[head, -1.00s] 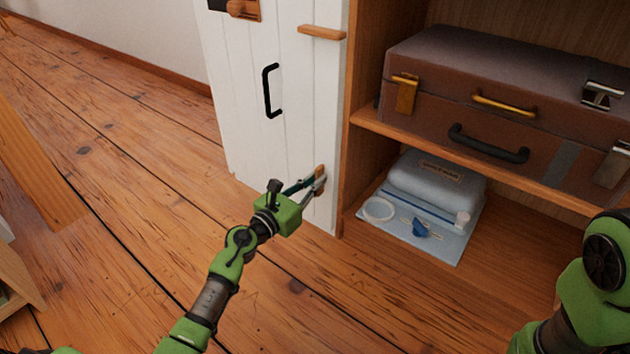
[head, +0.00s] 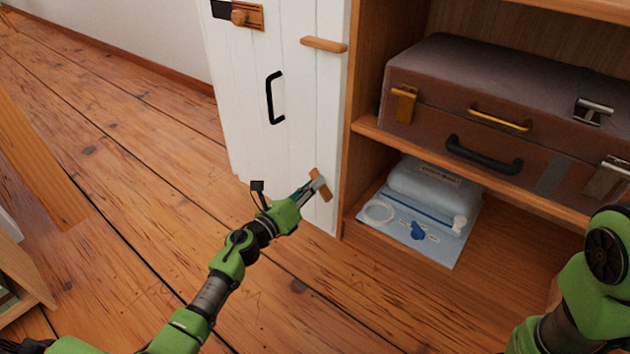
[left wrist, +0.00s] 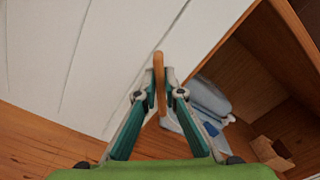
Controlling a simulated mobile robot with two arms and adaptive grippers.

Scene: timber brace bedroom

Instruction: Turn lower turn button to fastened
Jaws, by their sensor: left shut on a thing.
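The lower turn button (head: 323,190) is a small wooden bar low on the white door (head: 300,100), near its right edge. It stands tilted, its top leaning left. My left gripper (head: 316,183) is shut on it; in the left wrist view the button (left wrist: 159,75) shows between the two fingertips (left wrist: 160,92). The upper turn button (head: 323,45) lies nearly level, higher on the door at its right edge. Of my right arm, only green and black links show at the right edge; its gripper is out of view.
A black handle (head: 275,98) and a wooden latch (head: 240,15) are on the door. Right of it, the open wooden cabinet holds a brown suitcase (head: 450,100) on a shelf and a pale blue pack (head: 432,188) below. The plank floor (head: 130,210) in front is clear.

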